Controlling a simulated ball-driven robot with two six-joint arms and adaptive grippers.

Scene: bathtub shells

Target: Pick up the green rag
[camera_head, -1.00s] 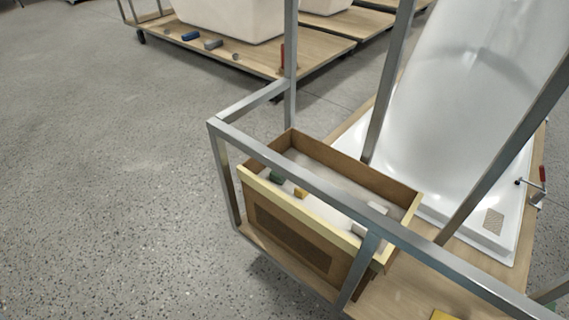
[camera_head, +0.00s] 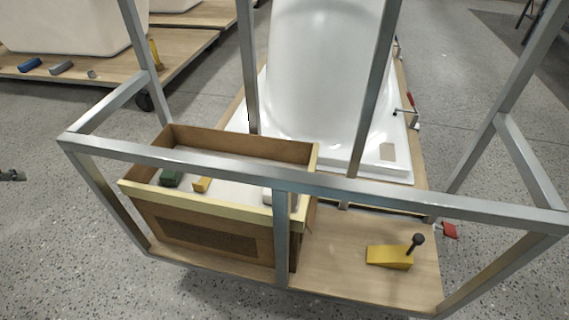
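A small dark green item (camera_head: 172,177), which looks like a folded rag, lies at the left end inside an open wooden box (camera_head: 310,160). The box's pale front rim and a metal rail pass close in front of it. What seems to be the tip of my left gripper (camera_head: 13,175) shows at the left edge, over the floor and well left of the box. It is too small to tell open from shut. My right gripper is not in view.
A yellow block (camera_head: 202,184) and a white item (camera_head: 268,196) are also in the box. Metal frame bars (camera_head: 300,183) surround the box. A yellow wedge-shaped tool (camera_head: 388,257) lies on the wooden platform (camera_head: 340,285). A white bathtub shell (camera_head: 325,80) stands behind.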

